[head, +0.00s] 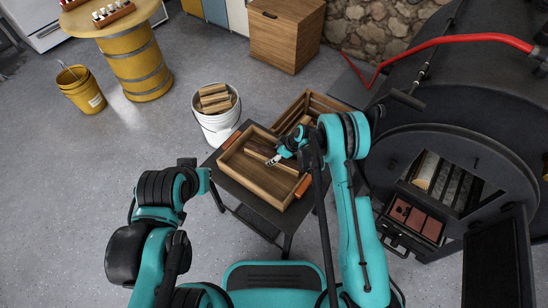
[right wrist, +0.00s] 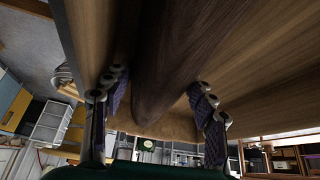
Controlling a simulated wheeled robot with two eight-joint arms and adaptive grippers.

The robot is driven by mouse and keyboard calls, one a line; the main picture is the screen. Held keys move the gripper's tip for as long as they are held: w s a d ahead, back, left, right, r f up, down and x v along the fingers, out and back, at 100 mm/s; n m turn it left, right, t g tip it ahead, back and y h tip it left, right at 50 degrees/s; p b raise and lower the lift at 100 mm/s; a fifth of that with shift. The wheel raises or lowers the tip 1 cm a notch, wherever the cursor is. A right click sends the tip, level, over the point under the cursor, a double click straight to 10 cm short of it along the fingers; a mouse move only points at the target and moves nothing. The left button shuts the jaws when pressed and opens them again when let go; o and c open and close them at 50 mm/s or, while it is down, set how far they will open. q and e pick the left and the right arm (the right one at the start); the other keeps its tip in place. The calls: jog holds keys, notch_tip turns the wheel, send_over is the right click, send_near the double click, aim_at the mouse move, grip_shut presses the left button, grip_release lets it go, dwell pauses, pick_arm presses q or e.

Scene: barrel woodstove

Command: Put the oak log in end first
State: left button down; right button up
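A dark brown log (right wrist: 170,75) fills the middle of the right wrist view, its rounded end toward the lower edge. It lies in a wooden tray (head: 250,180) with orange handles on a dark stand. My right gripper (head: 272,161) is down in this tray. In the right wrist view its two fingers (right wrist: 157,112) are apart, one on each side of the log; I see no clear grip. My left arm is at the left, clear of the tray; its fingers cannot be made out. The black barrel stove (head: 445,135) at right has an open front with a light piece of wood (head: 425,170) inside.
A white bucket (head: 217,128) of split wood stands left of the tray. A second wooden crate (head: 318,104) is behind it. Reddish bricks (head: 416,219) show at the stove front, and a dark stove door (head: 495,262) hangs open at lower right.

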aim_at(272, 152)
jog(key=shift+r, duration=0.1)
jog(key=shift+r+p, duration=0.35)
jog(key=shift+r, duration=0.15)
notch_tip(272, 152, up, 4)
jog(key=shift+s+d+f+p, duration=0.15)
jog(key=shift+f+p, duration=0.05)
jog(key=shift+p, duration=0.75)
jog(key=s+d+r+p, duration=0.3)
jog(key=s+d+r, duration=0.3)
jog(key=s+d, duration=0.1)
jog(key=shift+d+r, duration=0.15)
jog(key=shift+d, duration=0.75)
